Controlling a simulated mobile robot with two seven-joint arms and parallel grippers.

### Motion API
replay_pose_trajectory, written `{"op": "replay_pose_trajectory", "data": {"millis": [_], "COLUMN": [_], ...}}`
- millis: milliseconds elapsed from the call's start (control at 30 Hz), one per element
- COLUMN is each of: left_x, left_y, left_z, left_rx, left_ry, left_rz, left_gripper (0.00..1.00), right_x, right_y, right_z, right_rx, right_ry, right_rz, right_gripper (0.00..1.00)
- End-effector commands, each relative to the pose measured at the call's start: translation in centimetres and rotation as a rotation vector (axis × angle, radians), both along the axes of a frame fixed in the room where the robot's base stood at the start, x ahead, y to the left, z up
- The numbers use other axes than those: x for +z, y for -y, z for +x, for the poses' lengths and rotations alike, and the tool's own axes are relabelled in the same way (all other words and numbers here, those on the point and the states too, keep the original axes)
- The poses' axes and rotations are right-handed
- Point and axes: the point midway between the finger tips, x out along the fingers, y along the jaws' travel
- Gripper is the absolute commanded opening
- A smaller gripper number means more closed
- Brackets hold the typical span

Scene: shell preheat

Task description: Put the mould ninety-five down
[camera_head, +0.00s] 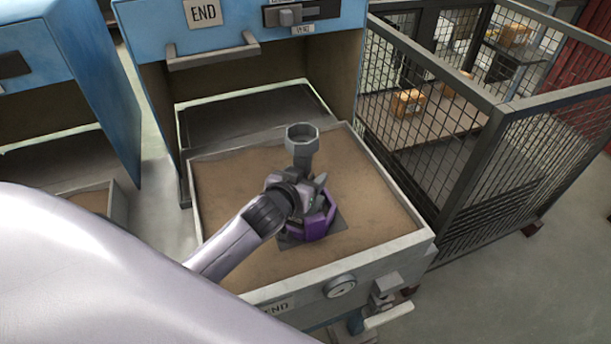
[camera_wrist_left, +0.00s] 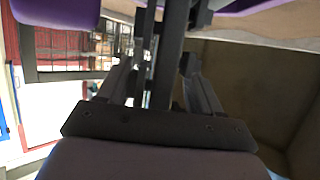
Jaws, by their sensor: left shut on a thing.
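The mould is a grey stem with an open round cup (camera_head: 302,140) on top and purple faceted parts (camera_head: 318,226) around its lower end. It stands about upright over a dark square plate (camera_head: 341,222) on the sand. I cannot tell whether its underside touches the plate. My left gripper (camera_head: 306,190) is shut on the stem below the cup and hides part of the mould. In the left wrist view, the fingers (camera_wrist_left: 160,68) are on either side of the dark stem, with purple parts (camera_wrist_left: 62,12) at the top edge. My right gripper is not in view.
A black mesh cage (camera_head: 500,150) is close on the right. Sand around the plate is clear.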

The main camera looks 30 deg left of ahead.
Motion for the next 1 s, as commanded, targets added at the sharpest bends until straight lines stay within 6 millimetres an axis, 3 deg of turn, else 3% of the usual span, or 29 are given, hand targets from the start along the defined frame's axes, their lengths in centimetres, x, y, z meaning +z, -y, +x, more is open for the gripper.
{"op": "replay_pose_trajectory", "data": {"millis": [167,200,233,267,533,667,1000], "left_x": [-0.5,-0.6,-0.5,-0.5,-0.5,0.5,2.0], "left_y": [0.0,0.0,0.0,0.0,0.0,0.0,0.3], "left_z": [0.1,0.0,0.0,0.0,0.0,0.0,-4.6], "left_rx": [0.000,0.001,0.001,0.001,0.001,-0.001,-0.001], "left_ry": [0.004,-0.001,-0.001,-0.001,-0.001,0.000,-0.002], "left_rz": [-0.001,0.000,0.000,0.000,0.000,0.002,0.000], "left_gripper": [0.17,0.78,0.88,0.91,0.91,0.91,0.91], "right_x": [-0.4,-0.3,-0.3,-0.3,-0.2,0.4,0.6], "right_y": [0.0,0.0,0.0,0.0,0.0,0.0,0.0], "right_z": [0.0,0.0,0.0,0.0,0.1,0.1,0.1], "right_rx": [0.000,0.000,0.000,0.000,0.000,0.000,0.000], "right_ry": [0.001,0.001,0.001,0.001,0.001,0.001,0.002], "right_rz": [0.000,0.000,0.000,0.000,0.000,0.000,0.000], "right_gripper": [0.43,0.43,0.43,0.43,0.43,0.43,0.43]}}
